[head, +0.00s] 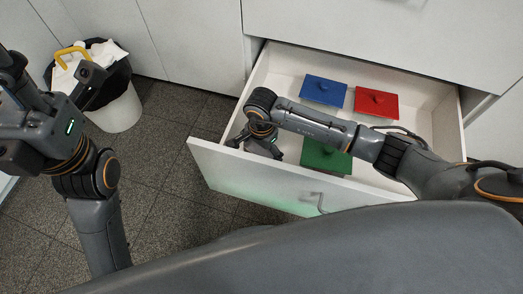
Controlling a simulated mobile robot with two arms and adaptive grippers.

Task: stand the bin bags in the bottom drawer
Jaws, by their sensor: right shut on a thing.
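The bottom drawer (235,184) is pulled out, its white front towards me and its inside in view. My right gripper (263,149) points down at the left side of the drawer, close behind the front panel. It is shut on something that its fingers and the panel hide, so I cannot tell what. I cannot make out any bin bags for sure. My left gripper (55,92) is at the left edge, in front of the waste bin.
Blue (324,90), red (376,102) and green (325,158) flat knobbed pieces lie in the drawer. A white waste bin (117,112) with a black liner stands at the left, with white stuff and a yellow piece (66,52) on top. The dark tiled floor between is clear.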

